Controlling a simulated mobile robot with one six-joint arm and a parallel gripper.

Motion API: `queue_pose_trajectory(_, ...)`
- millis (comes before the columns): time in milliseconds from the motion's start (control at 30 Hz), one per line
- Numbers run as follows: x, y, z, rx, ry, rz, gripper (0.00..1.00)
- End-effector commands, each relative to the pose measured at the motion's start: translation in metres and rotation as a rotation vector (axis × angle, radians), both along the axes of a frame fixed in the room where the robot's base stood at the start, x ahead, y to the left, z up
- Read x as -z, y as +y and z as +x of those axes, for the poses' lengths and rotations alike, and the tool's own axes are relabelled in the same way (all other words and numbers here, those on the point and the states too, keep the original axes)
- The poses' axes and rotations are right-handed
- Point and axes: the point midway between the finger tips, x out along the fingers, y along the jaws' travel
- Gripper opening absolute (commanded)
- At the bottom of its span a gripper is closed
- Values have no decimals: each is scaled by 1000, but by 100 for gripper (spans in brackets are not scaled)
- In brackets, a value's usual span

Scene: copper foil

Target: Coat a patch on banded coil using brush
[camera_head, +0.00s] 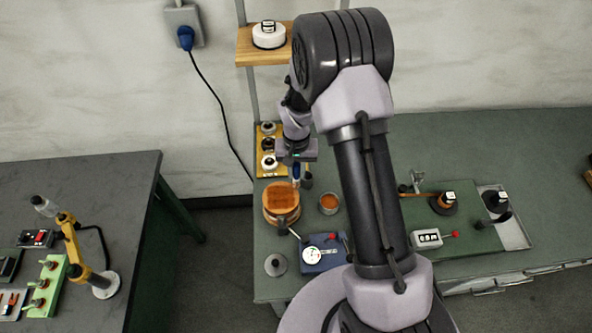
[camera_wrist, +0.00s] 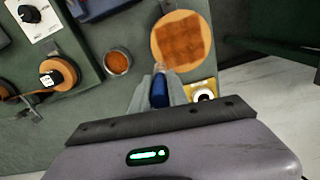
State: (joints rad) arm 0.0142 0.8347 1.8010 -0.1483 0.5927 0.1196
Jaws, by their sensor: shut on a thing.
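The banded coil (camera_head: 270,215) is a round, light orange-brown drum at the left of the green bench, with darker bands on its side. Its top carries a darker brown square patch (camera_head: 282,196); the coil (camera_wrist: 158,40) and mottled patch (camera_wrist: 182,38) also show in the wrist view. My gripper (camera_wrist: 159,90) is shut on the blue handle of the brush (camera_wrist: 160,92). In the head view the brush (camera_head: 296,172) points down at the coil's far right edge. In the wrist view its pale tip overlaps the coil's rim; contact cannot be told.
A small cup (camera_head: 328,203) of reddish-brown material stands right of the coil. A blue gauge box (camera_head: 322,262) stands in front. A yellow tray (camera_head: 262,135) with jars lies behind. Another labelled coil (camera_head: 445,203) is farther right. A gap separates the left table (camera_head: 120,185).

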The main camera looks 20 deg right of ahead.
Motion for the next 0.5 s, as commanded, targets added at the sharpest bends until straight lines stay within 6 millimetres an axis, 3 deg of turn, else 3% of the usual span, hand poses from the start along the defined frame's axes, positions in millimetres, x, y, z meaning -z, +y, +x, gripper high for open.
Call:
queue_pose_trajectory(33,-10,0,2,-1,-6,0,0)
queue_pose_trajectory(500,-52,1,5,0,-5,0,0)
